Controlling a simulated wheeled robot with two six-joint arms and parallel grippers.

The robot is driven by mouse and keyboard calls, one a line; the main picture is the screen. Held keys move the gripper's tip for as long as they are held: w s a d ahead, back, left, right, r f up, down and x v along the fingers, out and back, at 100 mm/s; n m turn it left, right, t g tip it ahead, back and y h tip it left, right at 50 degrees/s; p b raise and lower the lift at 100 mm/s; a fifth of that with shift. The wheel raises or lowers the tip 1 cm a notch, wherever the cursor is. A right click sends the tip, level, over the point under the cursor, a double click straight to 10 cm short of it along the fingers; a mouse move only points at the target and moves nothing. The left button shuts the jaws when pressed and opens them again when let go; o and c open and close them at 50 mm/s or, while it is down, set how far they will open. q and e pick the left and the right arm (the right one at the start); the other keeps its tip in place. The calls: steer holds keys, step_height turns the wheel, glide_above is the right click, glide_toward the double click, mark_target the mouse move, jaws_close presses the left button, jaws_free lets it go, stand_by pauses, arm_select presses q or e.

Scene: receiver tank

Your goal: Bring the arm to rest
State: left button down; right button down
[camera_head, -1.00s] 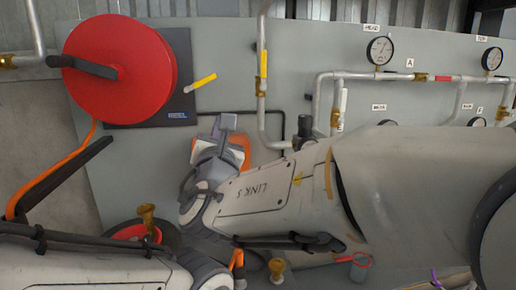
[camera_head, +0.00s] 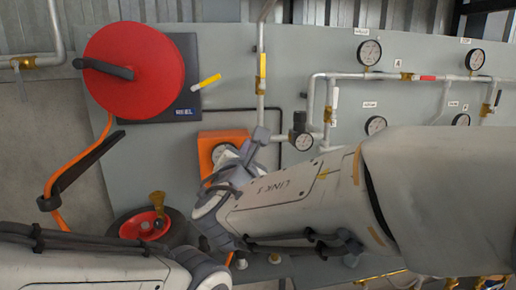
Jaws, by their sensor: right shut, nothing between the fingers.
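My right arm (camera_head: 290,190) reaches in from the right across the lower middle of the view, its link marked "LINK 5". Its wrist bends upward at the left end. The right gripper (camera_head: 262,136) is small and grey, shut and empty, in front of the grey panel beside an orange box with a round face (camera_head: 212,142). It partly covers that box. My left arm (camera_head: 85,268) lies along the bottom left edge. Its wrist end shows near the bottom, but its gripper fingers are not visible.
A red hose reel (camera_head: 135,72) with an orange hose hangs at upper left. A yellow-handled lever (camera_head: 207,82) is right of it. Pipes and gauges (camera_head: 369,52) fill the right side of the panel.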

steer(key=s+d+f+m+g+h+p, duration=0.3)
steer(key=s+d+f+m+g+p, duration=0.1)
steer(key=s+d+f+m+g, duration=0.8)
steer(key=s+a+f+m+g+y+p, duration=0.1)
steer(key=s+f+m+g+y, duration=0.1)
steer(key=s, duration=0.3)
steer(key=s+a+f+m+g+y+p, duration=0.1)
steer(key=s+a+f+m+g, duration=0.1)
steer(key=s+m, duration=0.2)
steer(key=s+a+f+m+g+y+p, duration=0.1)
steer(key=s+a+f+m+g+y, duration=0.1)
steer(key=s, duration=0.6)
steer(key=shift+s+f+m+y, duration=0.25)
steer(key=shift+f+m, duration=0.2)
steer(key=shift+m, duration=0.25)
